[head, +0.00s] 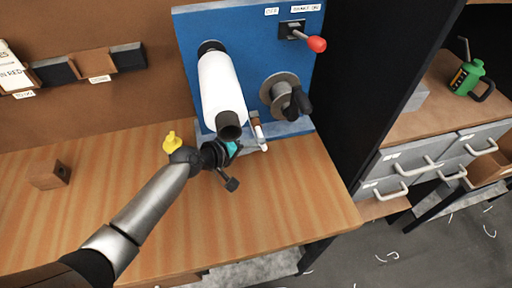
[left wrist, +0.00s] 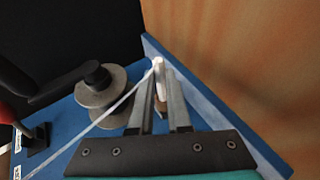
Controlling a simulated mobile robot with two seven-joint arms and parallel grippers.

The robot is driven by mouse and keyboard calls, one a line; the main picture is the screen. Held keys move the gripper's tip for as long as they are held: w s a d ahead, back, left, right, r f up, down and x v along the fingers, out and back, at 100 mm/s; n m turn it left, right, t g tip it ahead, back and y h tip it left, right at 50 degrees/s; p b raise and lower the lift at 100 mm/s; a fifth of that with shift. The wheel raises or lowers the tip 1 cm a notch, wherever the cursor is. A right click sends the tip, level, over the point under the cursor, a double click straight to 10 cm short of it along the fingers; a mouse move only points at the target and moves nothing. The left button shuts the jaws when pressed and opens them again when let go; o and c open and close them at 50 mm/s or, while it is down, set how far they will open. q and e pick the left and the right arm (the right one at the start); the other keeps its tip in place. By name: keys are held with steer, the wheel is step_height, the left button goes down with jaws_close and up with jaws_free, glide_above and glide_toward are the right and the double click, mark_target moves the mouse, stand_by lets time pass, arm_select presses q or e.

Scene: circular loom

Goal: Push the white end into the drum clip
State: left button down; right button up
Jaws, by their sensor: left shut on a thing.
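The white drum (head: 220,88) with a black end cap juts from the blue panel. My left gripper (head: 262,146) is below and to the right of its cap, close to the panel's foot. In the left wrist view my left gripper (left wrist: 160,84) is shut on the white end (left wrist: 158,64), which shows at the fingertips. A thin white strand runs from it past the grey spool (left wrist: 102,95). The spool also shows in the head view (head: 279,92), with a black handle. I cannot make out the drum clip. My right gripper is not in view.
A red-knobbed lever (head: 316,44) sticks out at the panel's upper right. A yellow object (head: 172,142) and a brown block (head: 49,175) stand on the wooden bench (head: 260,215). Its front is mostly clear. A green can (head: 467,78) is on the cabinet at right.

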arm_select(q)
steer(key=shift+w, duration=0.15)
steer(key=shift+w+a, duration=0.1)
steer(key=c, duration=0.8)
jaws_free()
steer(key=v, duration=1.5)
steer(key=shift+a+r+p, duration=0.1)
steer(key=shift+r+p, duration=0.05)
steer(key=shift+p, duration=0.2)
